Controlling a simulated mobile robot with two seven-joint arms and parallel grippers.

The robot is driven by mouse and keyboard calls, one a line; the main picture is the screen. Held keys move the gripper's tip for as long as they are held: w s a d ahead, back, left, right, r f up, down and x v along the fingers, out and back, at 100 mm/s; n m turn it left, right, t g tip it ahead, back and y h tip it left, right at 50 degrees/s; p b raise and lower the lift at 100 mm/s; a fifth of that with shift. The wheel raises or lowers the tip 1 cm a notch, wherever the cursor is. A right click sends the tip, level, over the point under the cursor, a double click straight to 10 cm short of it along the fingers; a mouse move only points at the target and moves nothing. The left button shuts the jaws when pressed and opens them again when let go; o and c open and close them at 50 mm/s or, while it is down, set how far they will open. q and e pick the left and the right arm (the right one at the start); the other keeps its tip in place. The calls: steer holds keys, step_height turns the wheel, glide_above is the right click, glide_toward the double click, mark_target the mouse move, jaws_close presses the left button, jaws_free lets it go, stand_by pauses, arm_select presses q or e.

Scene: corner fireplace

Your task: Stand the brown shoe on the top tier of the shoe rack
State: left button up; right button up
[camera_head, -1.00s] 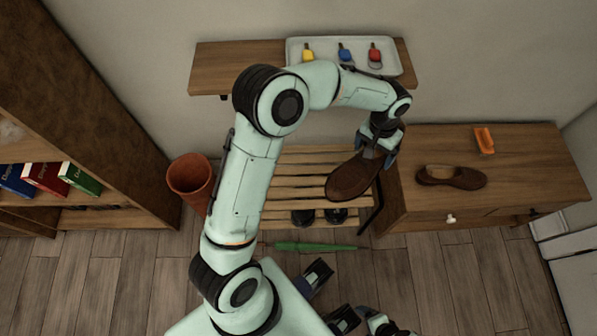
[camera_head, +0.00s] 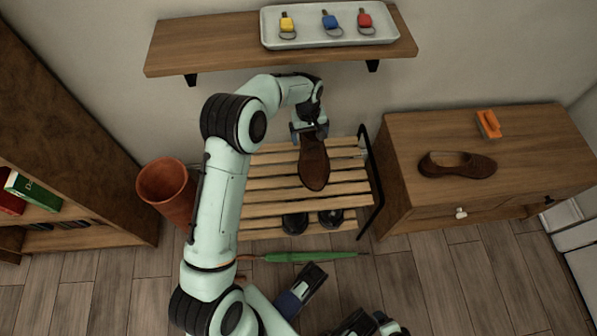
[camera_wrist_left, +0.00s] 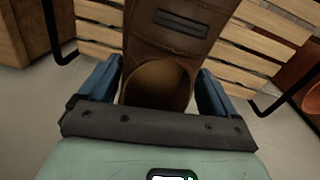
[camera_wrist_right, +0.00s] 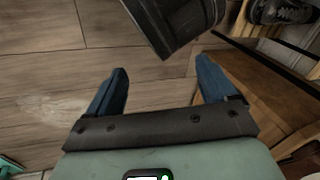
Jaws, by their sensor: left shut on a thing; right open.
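A brown shoe (camera_head: 314,163) is over the slatted top tier of the wooden shoe rack (camera_head: 268,188), its toe toward the room. My left gripper (camera_head: 309,131) is shut on its heel end. In the left wrist view the shoe (camera_wrist_left: 165,30) runs between the blue fingers (camera_wrist_left: 158,92), with the slats behind it. I cannot tell whether the sole touches the slats. A second brown shoe (camera_head: 457,164) lies on the cabinet at the right. My right gripper (camera_wrist_right: 158,90) is open and empty above the floor in the right wrist view.
Dark shoes (camera_head: 296,223) stand on the lower tier. A green umbrella (camera_head: 315,256) lies on the floor in front. A terracotta pot (camera_head: 168,190) stands left of the rack. A wall shelf (camera_head: 200,45) with a key tray (camera_head: 385,36) hangs above. The cabinet (camera_head: 400,130) stands right.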

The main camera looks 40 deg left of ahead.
arm_select(q)
step_height(320, 180, down, 13)
steer(key=b, duration=0.2)
steer(key=shift+b, duration=0.35)
steer(key=shift+f+b, duration=0.65)
steer(key=shift+f, duration=2.1)
arm_select(e)
step_height(320, 180, down, 6)
steer(key=d, duration=0.2)
steer(key=shift+s+d, duration=0.2)
steer(key=shift+d, duration=0.05)
steer(key=shift+f, duration=0.1)
arm_select(q)
steer(key=shift+f, duration=0.1)
steer(key=o, duration=1)
steer(key=shift+o, duration=0.2)
arm_select(e)
steer(key=shift+s+f, duration=0.1)
steer(key=shift+s, duration=0.05)
